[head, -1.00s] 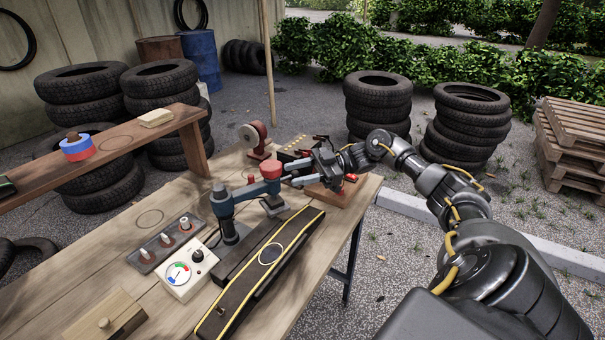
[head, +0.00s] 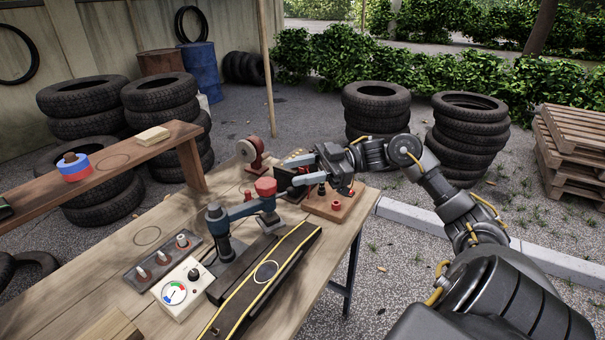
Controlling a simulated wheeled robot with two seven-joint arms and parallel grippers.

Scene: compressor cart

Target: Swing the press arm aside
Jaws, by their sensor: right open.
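The press arm (head: 240,210) is a blue bar on a blue post, with a red cap (head: 265,186) at its far end and a grey-blue head below it. It reaches from the post to the right, over the end of the dark bed beside the yellow-edged strip (head: 265,272). My right gripper (head: 296,171) is open and empty, just right of and behind the red cap, its fingers pointing left. In the picture a gap shows between fingers and cap. My left gripper is out of view.
A gauge box (head: 182,288) and a tray of switches (head: 163,258) lie left of the post. A wooden block with red parts (head: 335,204) stands below my right gripper. A red-based wheel (head: 252,151) stands behind. A raised shelf (head: 104,164) is at left.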

